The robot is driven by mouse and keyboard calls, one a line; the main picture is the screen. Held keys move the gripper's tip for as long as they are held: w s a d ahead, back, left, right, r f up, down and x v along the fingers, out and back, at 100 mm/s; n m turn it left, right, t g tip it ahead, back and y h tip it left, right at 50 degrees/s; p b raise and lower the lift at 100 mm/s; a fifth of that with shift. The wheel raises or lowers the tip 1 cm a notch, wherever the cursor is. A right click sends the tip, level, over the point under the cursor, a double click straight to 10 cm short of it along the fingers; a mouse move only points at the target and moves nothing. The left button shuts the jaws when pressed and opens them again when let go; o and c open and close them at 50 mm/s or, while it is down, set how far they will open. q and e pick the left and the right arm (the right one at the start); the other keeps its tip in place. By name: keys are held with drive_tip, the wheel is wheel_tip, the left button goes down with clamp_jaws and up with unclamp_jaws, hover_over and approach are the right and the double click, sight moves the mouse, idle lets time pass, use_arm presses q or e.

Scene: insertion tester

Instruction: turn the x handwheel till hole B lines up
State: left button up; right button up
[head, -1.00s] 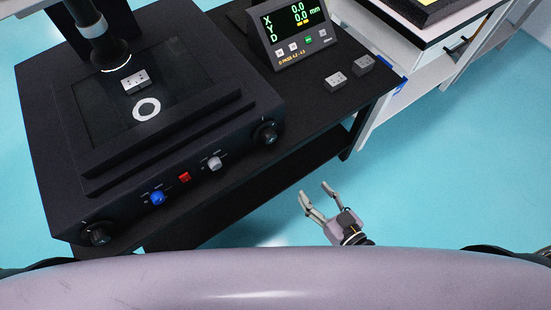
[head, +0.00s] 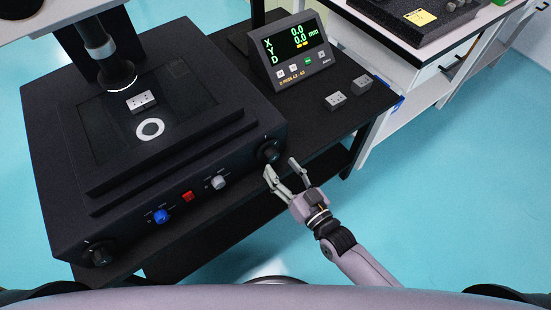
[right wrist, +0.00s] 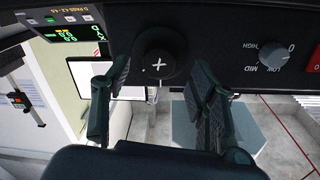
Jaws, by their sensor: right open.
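A dark round handwheel (head: 268,152) sits on the right end of the tester's front face. It fills the top middle of the right wrist view (right wrist: 160,55), with a pale cross on its face. A second dark handwheel (head: 100,253) is at the left end; I cannot read which is the x one. A small grey block with holes (head: 141,101) lies on the stage under the lens; hole letters are too small to read. The readout (head: 296,50) shows X 0.0 and Y 0.0 mm. My right gripper (head: 280,167) is open just in front of the right handwheel, its fingers either side.
A blue knob (head: 161,216), a red switch (head: 188,196) and a grey knob (head: 218,182) line the front face. Two grey blocks (head: 335,101) (head: 362,84) lie on the bench by the readout. A white ring (head: 150,129) lies on the stage.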

sight(274, 159)
drive_tip(key=shift+x, duration=2)
drive_tip(key=shift+c, duration=0.4)
drive_tip(key=c, duration=1.1)
